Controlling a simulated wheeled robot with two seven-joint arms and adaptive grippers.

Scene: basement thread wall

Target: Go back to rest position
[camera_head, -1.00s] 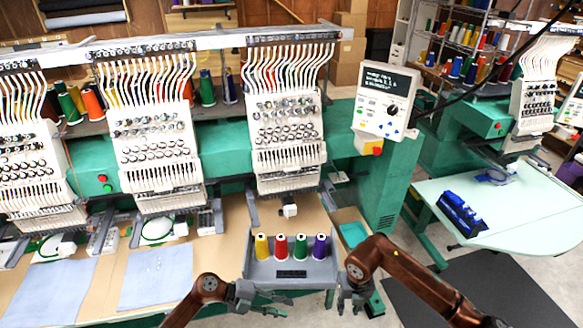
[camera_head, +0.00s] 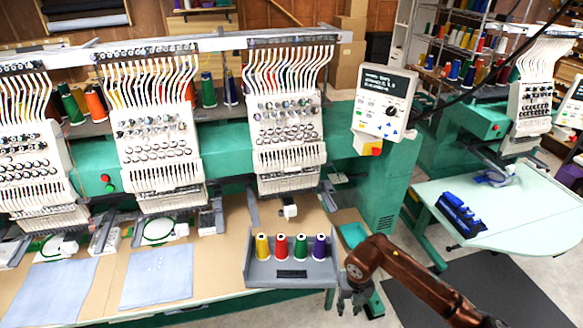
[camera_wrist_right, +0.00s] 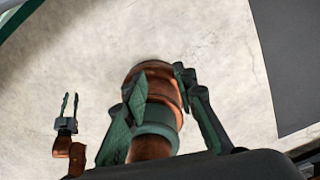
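My right gripper (camera_head: 359,304) is to the right of the grey tray (camera_head: 262,277) in the head view, apart from it, with fingers spread and nothing between them. In the right wrist view its green-padded fingers (camera_wrist_right: 168,110) stand apart, with a brown arm part of mine visible between them. My left gripper is out of the head view. What appears to be it shows small at the left of the right wrist view (camera_wrist_right: 69,106), with two fingers apart and empty. The tray holds upright yellow (camera_head: 262,246), red (camera_head: 281,247), green (camera_head: 300,247) and purple (camera_head: 319,247) thread cones.
The tray sits at the front edge of the tan table (camera_head: 216,268) of an embroidery machine (camera_head: 285,130). Light blue cloths (camera_head: 157,276) lie to its left. A pale green table (camera_head: 510,215) with a blue rack (camera_head: 460,214) stands at right. Floor shows between the tables.

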